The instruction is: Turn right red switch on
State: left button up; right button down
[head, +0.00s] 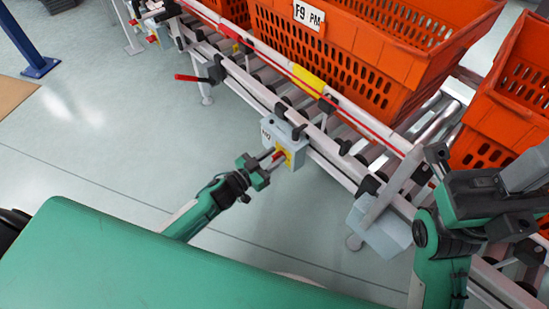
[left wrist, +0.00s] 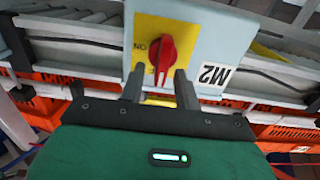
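The red switch (left wrist: 161,55) is a rotary knob on a yellow plate (left wrist: 150,30) on a light grey box labelled M2 (left wrist: 212,50). In the head view the red switch (head: 279,155) is on the box (head: 285,135) fixed to the conveyor's side rail. My left gripper (head: 273,157) is at the switch. In the left wrist view its two fingers (left wrist: 159,88) are apart, one on each side of the knob's near end; contact cannot be told. My right gripper (head: 500,195) is at the right edge of the head view, away from the switch; its opening is unclear.
Orange totes (head: 345,60) stand on the roller conveyor behind the box. A red-handled lever (head: 190,78) sticks out from the rail at left. Another grey box (head: 383,230) hangs at lower right. The floor (head: 100,130) at left is clear.

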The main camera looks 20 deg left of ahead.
pick_arm(q)
jog(key=shift+w+d, duration=0.25)
jog(key=shift+w, duration=0.05)
jog(key=shift+c, duration=0.2)
grip_shut()
